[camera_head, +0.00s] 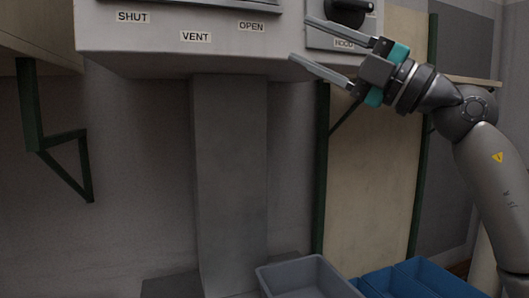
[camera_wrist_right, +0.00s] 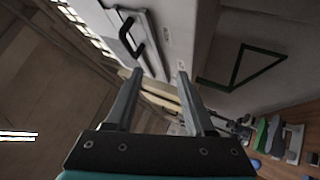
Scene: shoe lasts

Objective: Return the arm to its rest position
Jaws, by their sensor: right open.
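My right gripper (camera_head: 315,45) is at the upper right in the head view, its arm coming in from the right edge. Its two fingers are spread apart with nothing between them. They point left, in front of the grey box (camera_head: 180,45) labelled SHUT, VENT and OPEN and the smaller panel with a black knob (camera_head: 347,8). The right wrist view also shows the open fingers (camera_wrist_right: 158,85), with a dark handle (camera_wrist_right: 130,38) beyond them on a pale front. I cannot tell whether the fingers touch anything. My left gripper is not in view.
A grey bin (camera_head: 308,278) and blue bins (camera_head: 415,280) stand at the bottom right. A grey column (camera_head: 230,180) supports the box. A green bracket (camera_head: 60,145) holds a shelf at the left. In the right wrist view, shoe-like shapes (camera_wrist_right: 275,135) stand at the lower right.

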